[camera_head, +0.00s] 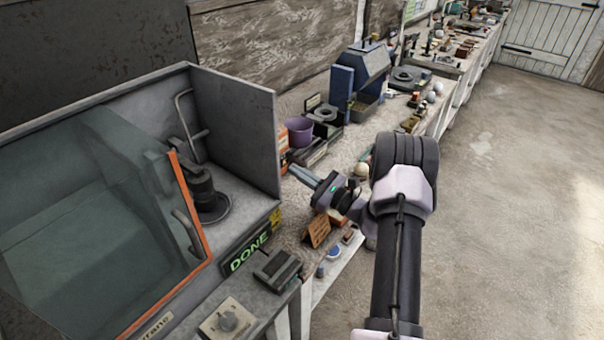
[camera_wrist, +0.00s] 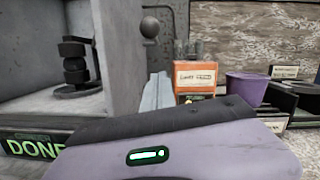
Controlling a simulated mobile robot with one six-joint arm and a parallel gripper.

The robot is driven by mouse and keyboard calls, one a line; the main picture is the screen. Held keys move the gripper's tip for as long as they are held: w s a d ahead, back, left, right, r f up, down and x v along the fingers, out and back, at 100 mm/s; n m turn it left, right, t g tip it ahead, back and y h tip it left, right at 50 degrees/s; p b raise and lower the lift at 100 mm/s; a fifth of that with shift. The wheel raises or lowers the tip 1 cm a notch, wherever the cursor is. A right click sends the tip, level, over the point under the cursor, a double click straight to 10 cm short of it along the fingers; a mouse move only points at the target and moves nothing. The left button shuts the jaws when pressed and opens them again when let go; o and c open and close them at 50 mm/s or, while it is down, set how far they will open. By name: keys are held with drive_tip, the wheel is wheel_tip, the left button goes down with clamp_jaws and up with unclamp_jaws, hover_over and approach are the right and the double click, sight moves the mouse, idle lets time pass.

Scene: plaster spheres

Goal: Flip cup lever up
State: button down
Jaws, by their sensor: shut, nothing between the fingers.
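My gripper (camera_head: 296,172) is shut and empty, above the bench just right of the grey cabinet. Its fingers also show in the wrist view (camera_wrist: 156,92), pointing away along the cabinet's side wall. A lever with a dark ball knob (camera_wrist: 150,27) and a bent rod shows on that wall in the wrist view, above and beyond the fingers, apart from them. This side of the wall is hidden in the head view. Inside the cabinet, a dark stacked cup-like fixture (camera_head: 205,190) stands on a round base, also in the wrist view (camera_wrist: 75,62). Which lever is the cup lever I cannot tell.
The cabinet's side wall (camera_head: 238,125) stands close left of my gripper. Its glass door (camera_head: 95,215) has an orange edge. An orange box (camera_wrist: 195,80) and a purple bucket (camera_head: 300,131) stand beyond my fingers. A green DONE sign (camera_head: 248,252) is on the cabinet front.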

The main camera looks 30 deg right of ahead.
drive_tip(key=w+a+r+b, duration=0.1)
drive_tip(key=w+a+r, duration=0.1)
drive_tip(key=w+r, duration=0.2)
drive_tip(key=shift+w+a+r, duration=0.4)
drive_tip(key=shift+r, duration=0.15)
